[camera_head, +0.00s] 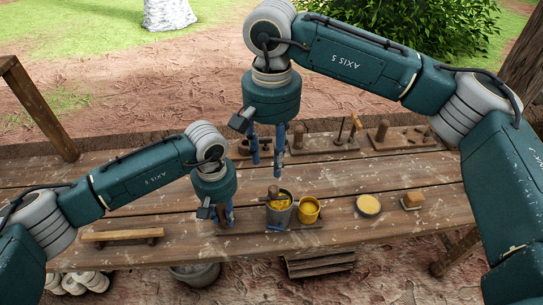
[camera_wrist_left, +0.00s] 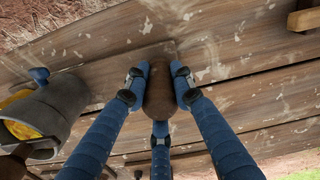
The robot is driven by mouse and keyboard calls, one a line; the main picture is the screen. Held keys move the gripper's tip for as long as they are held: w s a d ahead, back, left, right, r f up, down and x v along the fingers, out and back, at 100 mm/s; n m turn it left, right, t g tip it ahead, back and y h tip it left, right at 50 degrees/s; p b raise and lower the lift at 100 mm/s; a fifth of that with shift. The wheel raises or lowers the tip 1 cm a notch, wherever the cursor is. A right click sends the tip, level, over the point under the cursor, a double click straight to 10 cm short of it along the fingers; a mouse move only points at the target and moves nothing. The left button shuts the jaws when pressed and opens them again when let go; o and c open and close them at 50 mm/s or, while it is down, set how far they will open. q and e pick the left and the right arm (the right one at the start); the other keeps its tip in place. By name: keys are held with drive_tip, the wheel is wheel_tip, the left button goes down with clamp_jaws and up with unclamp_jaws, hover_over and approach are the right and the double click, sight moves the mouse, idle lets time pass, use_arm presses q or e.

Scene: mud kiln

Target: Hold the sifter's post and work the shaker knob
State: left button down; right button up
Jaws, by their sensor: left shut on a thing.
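In the head view, the sifter stands on a wooden board (camera_head: 300,226) on the table. It has a grey pot (camera_head: 281,213) with yellow stuff inside and a brown knob (camera_head: 273,191) at its top. My left gripper (camera_head: 227,218) is beside the pot, to its left. In the left wrist view its blue fingers are shut around a brown rounded wooden post (camera_wrist_left: 160,92). The pot (camera_wrist_left: 62,104) also shows there at the left. My right gripper (camera_head: 268,158) hangs above and behind the knob, fingers apart and empty, not touching it.
A round dish (camera_head: 368,206) and a small wooden block (camera_head: 412,200) lie further right. A wooden bar (camera_head: 122,236) lies at the left. Several boards with wooden tools (camera_head: 383,132) line the back.

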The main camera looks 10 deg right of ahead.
use_arm(q)
drive_tip(key=c, duration=1.4)
unclamp_jaws()
